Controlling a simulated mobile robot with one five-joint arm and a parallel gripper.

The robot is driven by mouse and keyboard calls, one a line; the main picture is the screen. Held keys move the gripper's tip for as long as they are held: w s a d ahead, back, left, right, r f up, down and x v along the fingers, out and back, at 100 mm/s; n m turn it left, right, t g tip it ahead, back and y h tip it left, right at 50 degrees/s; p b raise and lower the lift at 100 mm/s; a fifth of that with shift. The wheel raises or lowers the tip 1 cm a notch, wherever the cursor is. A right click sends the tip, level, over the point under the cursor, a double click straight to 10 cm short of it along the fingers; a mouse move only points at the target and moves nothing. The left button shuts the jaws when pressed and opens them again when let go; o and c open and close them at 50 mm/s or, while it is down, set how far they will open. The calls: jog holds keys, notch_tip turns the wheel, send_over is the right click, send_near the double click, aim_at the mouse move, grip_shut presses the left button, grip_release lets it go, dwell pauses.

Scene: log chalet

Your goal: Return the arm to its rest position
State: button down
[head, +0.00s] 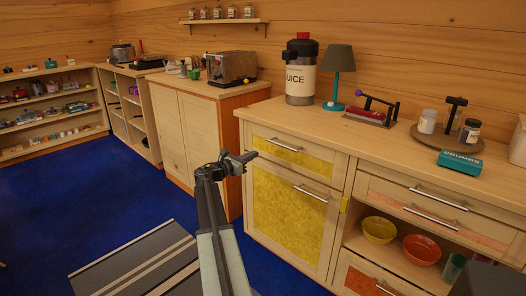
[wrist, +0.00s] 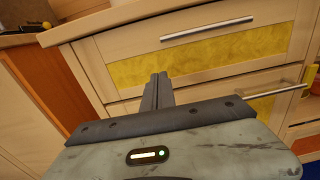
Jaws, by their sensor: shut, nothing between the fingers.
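My gripper (head: 248,156) is at the end of my arm, which reaches up and forward in the middle of the head view. It is shut and empty, in the air in front of the wooden cabinet with yellow panels. In the wrist view, my gripper (wrist: 158,80) shows as dark fingers pressed together, pointing at the cabinet front, near its yellow drawer (wrist: 190,59). I cannot tell the exact gap to the cabinet.
The yellow-panelled cabinet door (head: 288,213) is at my right, with a bar handle (head: 310,193) sticking out. The countertop (head: 350,133) holds a juice dispenser (head: 300,75) and a lamp (head: 338,60). Blue floor (head: 90,195) lies open at left, with a striped grey mat (head: 140,262).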

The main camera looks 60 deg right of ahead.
jog(key=v, duration=0.4)
jog(key=shift+a, duration=0.25)
